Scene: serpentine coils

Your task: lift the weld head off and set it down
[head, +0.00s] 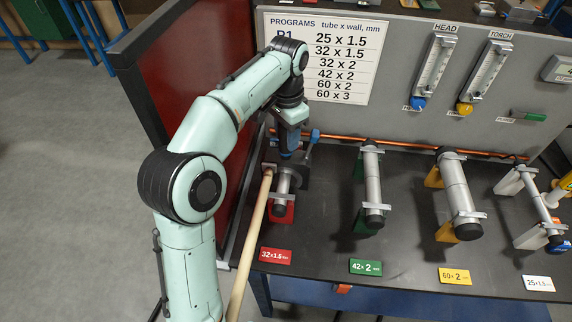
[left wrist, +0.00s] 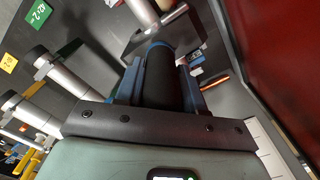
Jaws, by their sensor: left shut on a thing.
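The weld head (head: 295,169) is a dark body with blue parts at the left end of the bench, around or against a short grey tube on a red stand (head: 282,213). My left gripper (head: 290,142) comes down on it from above and is shut on its upright handle. In the left wrist view the handle (left wrist: 158,82) is a black cylinder with a blue collar, between the two fingers of my left gripper (left wrist: 160,68). I cannot tell whether the head is clear of the tube. My right gripper is not in view.
Tubes on green (head: 362,222), yellow (head: 468,232) and white stands stand to the right, with size cards in front. A red side panel (head: 185,75) closes the left. A back panel has gauges (head: 434,64).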

